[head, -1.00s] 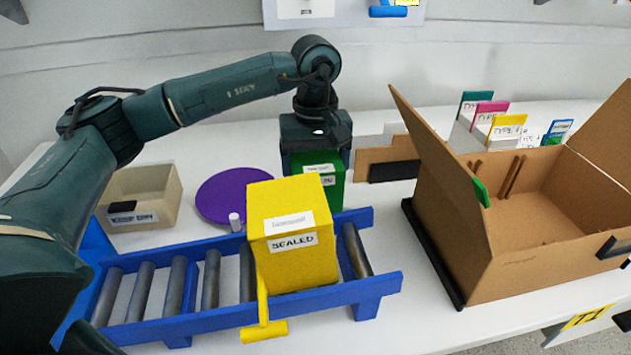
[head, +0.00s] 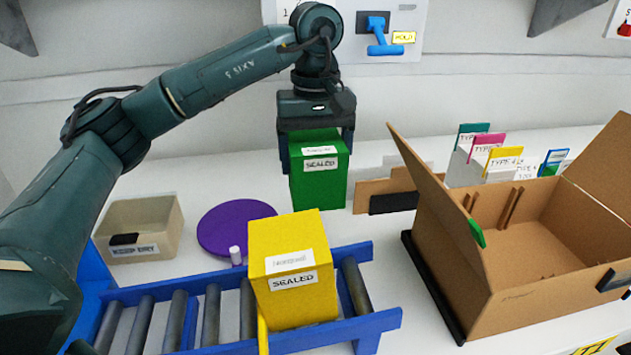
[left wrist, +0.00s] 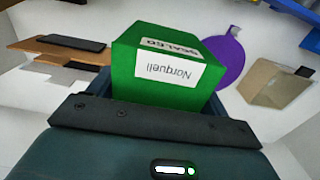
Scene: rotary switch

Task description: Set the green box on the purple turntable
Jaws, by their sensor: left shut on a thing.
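The green box (head: 319,172), labelled SEALED, is held upright by my left gripper (head: 316,138), which is shut on it from above. The box also fills the middle of the left wrist view (left wrist: 165,70). It appears raised above the table, right of the purple turntable (head: 234,228). The turntable is a flat disc with a small white peg at its front edge, and it also shows in the left wrist view (left wrist: 227,58). Nothing lies on its visible surface. My right gripper is not in view.
A yellow box (head: 292,268) stands on a blue roller conveyor (head: 378,322) in front of the turntable. A beige bin (head: 142,228) is left of the turntable. An open cardboard box (head: 530,240) stands at the right. Brown and black pieces (head: 388,192) lie right of the green box.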

